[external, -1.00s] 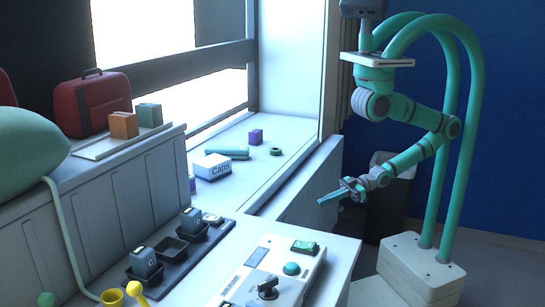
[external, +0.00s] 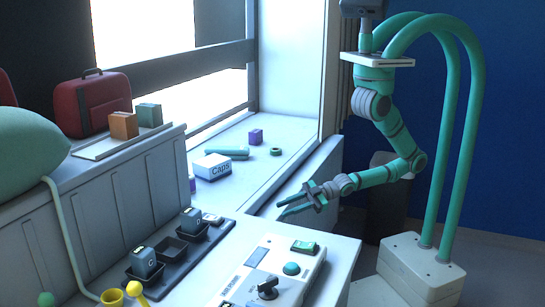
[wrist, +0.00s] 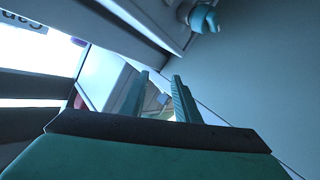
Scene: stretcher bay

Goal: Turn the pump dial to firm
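The likely pump dial is a dark knob (external: 267,288) on a white control panel (external: 262,256) at the front of the white counter. Its small lettering is too small to read, so its setting cannot be told. My gripper (external: 281,206) hangs in the air above and behind the panel, apart from the knob. Its two teal fingers are spread with nothing between them. In the wrist view the fingers (wrist: 159,95) also stand apart. I cannot make out the knob in the wrist view.
The panel also carries a round teal button (external: 291,268) and a green switch (external: 305,246). A dark tray (external: 165,262) with grey blocks stands left of it. The white Caps box (external: 212,166) lies on the windowsill.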

